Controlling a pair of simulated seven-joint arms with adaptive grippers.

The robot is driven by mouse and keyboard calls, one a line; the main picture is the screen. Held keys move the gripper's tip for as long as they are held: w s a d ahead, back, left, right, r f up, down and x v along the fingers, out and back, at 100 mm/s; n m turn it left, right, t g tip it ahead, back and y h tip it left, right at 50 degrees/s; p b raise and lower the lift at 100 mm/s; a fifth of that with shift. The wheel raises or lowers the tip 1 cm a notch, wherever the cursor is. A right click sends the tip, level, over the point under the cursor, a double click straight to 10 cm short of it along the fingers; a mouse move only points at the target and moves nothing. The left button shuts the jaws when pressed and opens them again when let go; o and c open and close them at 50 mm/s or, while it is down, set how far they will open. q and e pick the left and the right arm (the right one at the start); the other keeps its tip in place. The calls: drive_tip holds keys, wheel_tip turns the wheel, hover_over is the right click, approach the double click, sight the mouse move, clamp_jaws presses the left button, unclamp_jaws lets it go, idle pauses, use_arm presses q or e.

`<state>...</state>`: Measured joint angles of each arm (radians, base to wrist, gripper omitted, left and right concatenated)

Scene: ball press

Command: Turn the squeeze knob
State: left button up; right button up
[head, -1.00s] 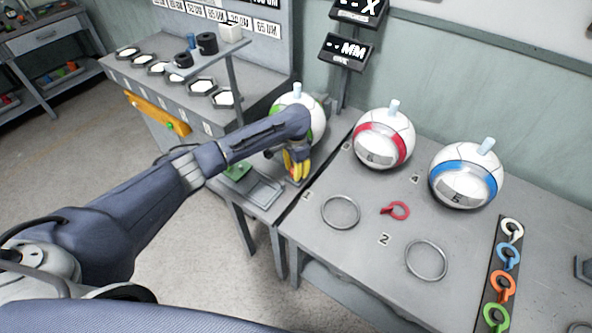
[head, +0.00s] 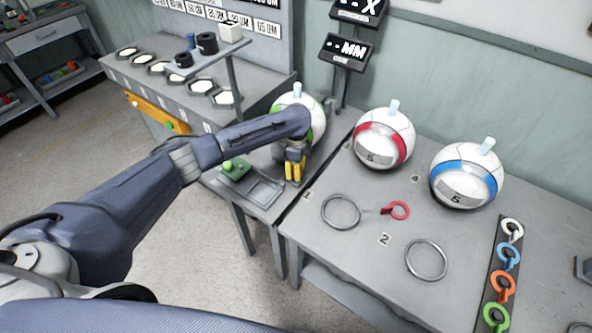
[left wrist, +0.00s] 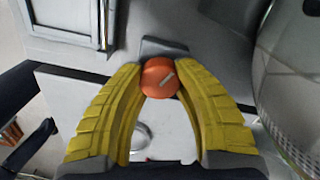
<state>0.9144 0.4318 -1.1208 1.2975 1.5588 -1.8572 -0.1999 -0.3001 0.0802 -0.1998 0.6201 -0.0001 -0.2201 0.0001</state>
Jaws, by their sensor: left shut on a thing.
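The squeeze knob (left wrist: 160,77) is a round orange knob with a pale line on its face, seen in the left wrist view. The two yellow fingertips of my left gripper (left wrist: 159,84) are shut on its sides. In the head view my left gripper (head: 294,171) points down at the press beside the left table's right edge, and the knob is hidden there. A white ball with a green band (head: 308,108) sits behind my left forearm, partly covered by it. My right gripper is not in view.
A ball with a red band (head: 384,138) and one with a blue band (head: 466,175) stand on the right table. Grey rings (head: 341,211) and a red key-like ring (head: 398,210) lie in front.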

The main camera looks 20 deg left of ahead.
use_arm(q)
drive_tip(key=shift+d+m, duration=0.1)
drive_tip(key=shift+m, duration=0.7)
drive_tip(key=shift+d+m, duration=0.1)
drive_tip(key=shift+m, duration=0.2)
drive_tip(key=o, duration=1.3)
wheel_tip(320, 180, up, 12)
